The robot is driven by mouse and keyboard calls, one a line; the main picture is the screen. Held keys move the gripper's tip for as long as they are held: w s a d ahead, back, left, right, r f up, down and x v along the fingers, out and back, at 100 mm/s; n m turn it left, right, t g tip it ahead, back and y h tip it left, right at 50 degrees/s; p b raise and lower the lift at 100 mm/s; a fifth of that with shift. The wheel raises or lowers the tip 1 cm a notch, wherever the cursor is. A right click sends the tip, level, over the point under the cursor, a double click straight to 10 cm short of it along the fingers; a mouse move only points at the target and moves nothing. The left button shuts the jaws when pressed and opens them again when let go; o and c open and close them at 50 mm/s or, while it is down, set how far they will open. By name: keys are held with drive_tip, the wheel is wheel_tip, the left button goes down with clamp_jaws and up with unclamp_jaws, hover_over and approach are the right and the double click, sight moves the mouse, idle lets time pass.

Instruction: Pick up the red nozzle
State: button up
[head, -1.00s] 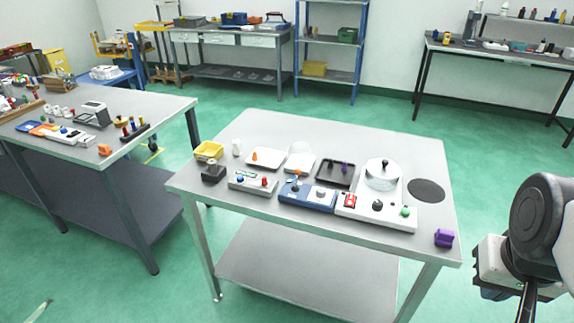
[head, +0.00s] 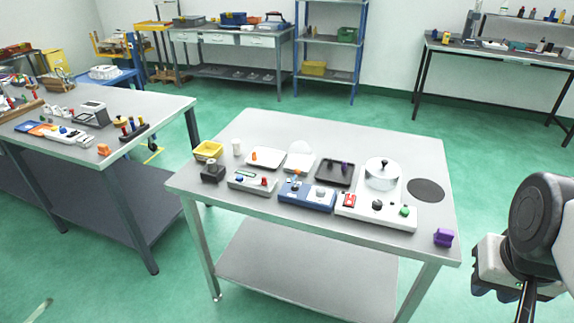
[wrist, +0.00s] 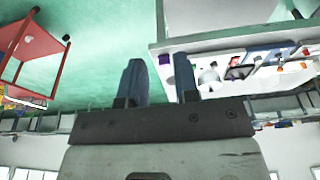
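A small red upright piece (head: 264,181), which may be the red nozzle, stands at the right end of a light grey box (head: 240,183) on the near table. It is too small to make out its exact shape. A red block-like piece (head: 349,201) sits on the white unit to its right. My gripper (wrist: 161,80) is open and empty in the wrist view, its two blue-grey fingers apart. It is off the right side of the table, well away from both red pieces. In the wrist view the table's things appear at the upper right.
The table also holds a blue box (head: 307,194), a white tray with an orange piece (head: 254,156), a dark tray (head: 325,173), a round clear-sided dish (head: 382,177) and a yellow bin (head: 208,150). A purple block (head: 443,237) lies at the near right corner. The table's back strip is clear.

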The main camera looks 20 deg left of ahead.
drive_tip(key=o, duration=0.3)
drive_tip(key=w+a+f+n+t+y, duration=0.1)
drive_tip(key=w+a+f+t+y, duration=0.15)
drive_tip(key=w+a, duration=1.2)
drive_tip(key=w+a+f+n+t+y, duration=0.15)
drive_tip(key=w+a+t, duration=0.25)
drive_tip(key=w+a, duration=1.1)
drive_tip(key=a+f+t+h, duration=0.1)
drive_tip(key=a+f, duration=0.4)
drive_tip(key=a, duration=0.3)
drive_tip(key=a+f+m+t+h, duration=0.1)
drive_tip(key=a+f+t, duration=0.1)
drive_tip(key=a+f, duration=0.3)
drive_tip(key=w+a+f+m+t+h, duration=0.1)
drive_tip(key=a+f, duration=0.4)
drive_tip(key=a, duration=0.6)
drive_tip(key=shift+a+f+h, duration=0.1)
drive_tip(key=shift+f+h, duration=0.15)
drive_tip(key=shift+h, duration=0.05)
drive_tip(key=shift+s+a+f+t, duration=0.15)
drive_tip(key=shift+a+f+t, duration=0.1)
drive_tip(key=shift+a+f, duration=0.05)
